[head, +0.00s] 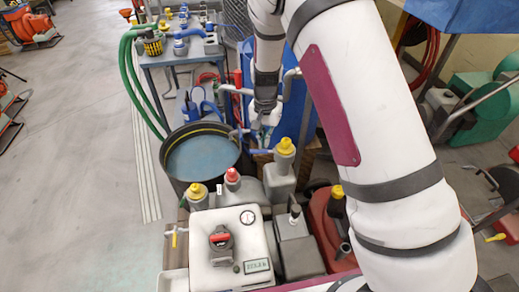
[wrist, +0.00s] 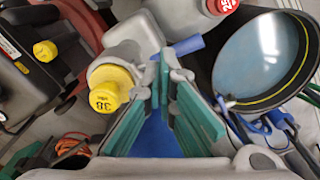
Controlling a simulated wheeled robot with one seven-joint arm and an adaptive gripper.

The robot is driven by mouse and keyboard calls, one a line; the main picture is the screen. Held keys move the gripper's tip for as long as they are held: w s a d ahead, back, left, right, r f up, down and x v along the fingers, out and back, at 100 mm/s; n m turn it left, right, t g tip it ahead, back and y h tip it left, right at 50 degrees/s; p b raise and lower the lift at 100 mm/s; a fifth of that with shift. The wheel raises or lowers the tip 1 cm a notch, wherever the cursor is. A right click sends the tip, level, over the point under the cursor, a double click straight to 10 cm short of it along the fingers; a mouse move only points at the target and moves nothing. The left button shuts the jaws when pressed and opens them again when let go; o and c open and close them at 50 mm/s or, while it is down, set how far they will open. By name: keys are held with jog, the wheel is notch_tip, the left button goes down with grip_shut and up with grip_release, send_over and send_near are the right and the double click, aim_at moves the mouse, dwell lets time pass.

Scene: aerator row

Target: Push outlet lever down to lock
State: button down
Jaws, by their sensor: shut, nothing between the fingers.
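My gripper (head: 263,128) points down beside the blue tank, behind the row of grey units; the arm covers part of this area. In the wrist view my gripper (wrist: 164,62) has its teal-padded fingers together at the tips, with nothing held. A short blue bar (wrist: 187,45) lies just beyond the fingertips; a blue piece also shows below the gripper in the head view (head: 260,151). It may be the outlet lever, but I cannot tell for sure. I cannot tell whether the fingers touch it.
A round black tub of water (head: 203,157) stands left of the gripper. A red-capped unit (head: 232,178) and white box (head: 228,270) are nearer. Open floor lies left.

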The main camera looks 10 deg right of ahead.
aim_at(264, 150)
jog(key=shift+f, duration=0.2)
dwell(0.5)
jog(key=shift+f+b, duration=1.7)
jog(key=shift+f, duration=1.1)
jog(key=shift+a+r+p, duration=0.35)
jog(key=shift+r+p, duration=0.8)
jog(key=shift+r, duration=0.7)
jog(key=shift+a+r+p, duration=0.3)
jog(key=shift+r+p, duration=0.85)
jog(key=shift+r, duration=0.75)
jog(key=shift+a+r+p, duration=0.35)
jog(key=shift+r+p, duration=0.8)
jog(key=shift+r, duration=0.7)
